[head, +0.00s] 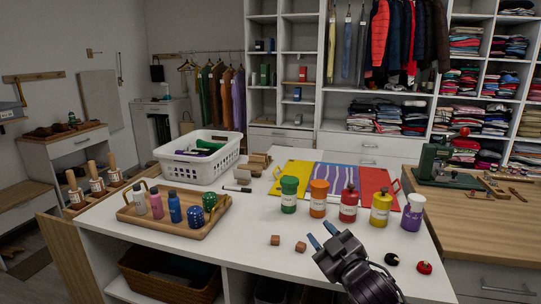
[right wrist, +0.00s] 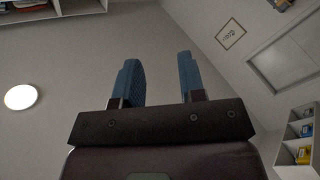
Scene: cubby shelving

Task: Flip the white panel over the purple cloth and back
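A flat board lies at the back of the white table. It has a yellow section (head: 290,178), a purple section with white stripes (head: 335,181) in the middle, and a red section (head: 374,183) at the right. Bottles partly hide the board's front edge. My right gripper (head: 322,235) is above the table's front part, nearer than the bottles and apart from the board. In the right wrist view (right wrist: 164,80) its blue fingers are spread with nothing between them. My left gripper is out of view.
Green (head: 289,194), orange (head: 319,198), red (head: 349,203), yellow (head: 381,206) and purple-white (head: 412,211) bottles stand before the board. Small wooden cubes (head: 300,247) lie nearer. A bottle tray (head: 180,225) and white basket (head: 198,158) stand left.

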